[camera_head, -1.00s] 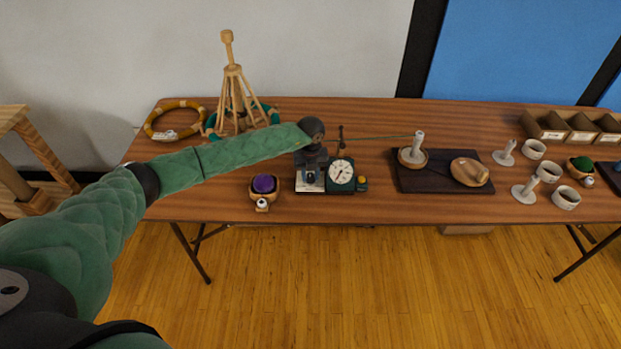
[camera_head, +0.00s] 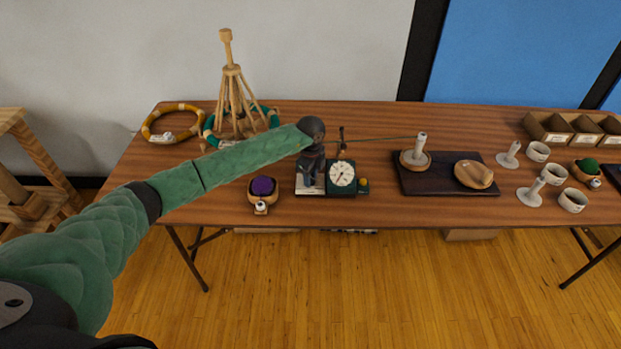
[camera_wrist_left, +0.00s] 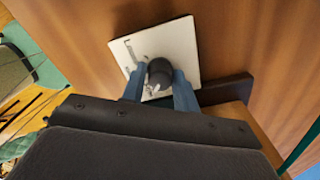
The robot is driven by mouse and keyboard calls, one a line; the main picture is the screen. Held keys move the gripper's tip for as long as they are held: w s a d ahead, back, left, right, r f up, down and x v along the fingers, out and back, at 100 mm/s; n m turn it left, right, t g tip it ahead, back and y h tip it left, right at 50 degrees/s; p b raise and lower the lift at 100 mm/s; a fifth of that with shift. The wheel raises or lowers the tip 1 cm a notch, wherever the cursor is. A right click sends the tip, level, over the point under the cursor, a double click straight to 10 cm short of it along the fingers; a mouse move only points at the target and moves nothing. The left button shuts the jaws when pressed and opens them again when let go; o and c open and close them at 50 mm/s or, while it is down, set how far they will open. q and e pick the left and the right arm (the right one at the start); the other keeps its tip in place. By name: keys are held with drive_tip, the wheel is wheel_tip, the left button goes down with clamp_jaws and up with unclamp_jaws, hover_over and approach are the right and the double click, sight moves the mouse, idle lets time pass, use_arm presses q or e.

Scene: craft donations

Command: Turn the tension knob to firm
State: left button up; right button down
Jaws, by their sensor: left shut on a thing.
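The tension knob (camera_wrist_left: 159,72) is a dark round knob on a pale square plate (camera_wrist_left: 182,40) with small printed marks, seen in the left wrist view. My left gripper (camera_wrist_left: 160,82) is shut on the knob, with a blue-grey finger on either side of it. In the head view the left gripper (camera_head: 311,170) points down over the pale plate (camera_head: 302,190) and hides the knob. A dark green box with a white dial (camera_head: 342,174) stands just right of the plate. The marks are too small to read. My right gripper is not in view.
A bowl with purple yarn (camera_head: 262,188) stands left of the plate. A wooden swift (camera_head: 234,95) stands behind it to the left. A green strand runs right from a thin post to a spindle (camera_head: 421,146) on a dark board (camera_head: 447,187).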

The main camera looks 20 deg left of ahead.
use_arm(q)
drive_tip(key=shift+w+r+n, duration=0.1)
drive_tip(key=shift+n, duration=1.4)
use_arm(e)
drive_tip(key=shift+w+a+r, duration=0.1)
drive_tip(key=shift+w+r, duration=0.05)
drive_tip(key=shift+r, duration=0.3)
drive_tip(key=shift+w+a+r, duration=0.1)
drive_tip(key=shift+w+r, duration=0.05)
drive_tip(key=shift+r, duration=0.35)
use_arm(q)
drive_tip(key=o, duration=1)
drive_tip(key=shift+c, duration=0.2)
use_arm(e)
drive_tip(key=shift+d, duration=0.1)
use_arm(q)
drive_tip(key=shift+r+b, duration=0.25)
drive_tip(key=shift+b, duration=0.1)
wheel_tip(320, 180, up, 7)
drive_tip(key=shift+r+b, duration=0.1)
drive_tip(key=shift+b, duration=1)
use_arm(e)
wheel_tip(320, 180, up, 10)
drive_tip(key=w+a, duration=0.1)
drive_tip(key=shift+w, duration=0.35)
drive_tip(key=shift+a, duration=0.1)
